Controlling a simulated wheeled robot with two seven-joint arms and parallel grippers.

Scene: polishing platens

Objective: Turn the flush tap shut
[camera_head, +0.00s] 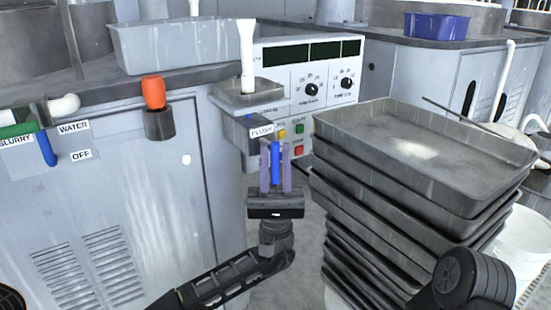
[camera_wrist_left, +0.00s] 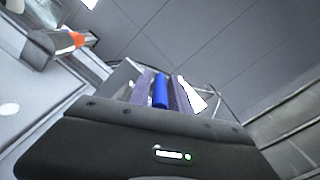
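The flush tap's blue lever (camera_head: 275,163) hangs upright in the picture just below the FLUSH label (camera_head: 262,131), on the corner of the machine. My left gripper (camera_head: 276,165) has its two purple fingers on either side of this lever, with narrow gaps showing between fingers and lever. The wrist view also shows the blue lever (camera_wrist_left: 160,91) between the fingers of the left gripper (camera_wrist_left: 161,90). The tap body is largely hidden. My right gripper is not in view; only a dark part of my right arm shows at the lower right.
A tall stack of grey trays (camera_head: 420,150) stands close right of my left gripper. An orange-topped fitting (camera_head: 154,92), a blue water lever (camera_head: 46,148) and a green slurry lever (camera_head: 18,130) are on the left.

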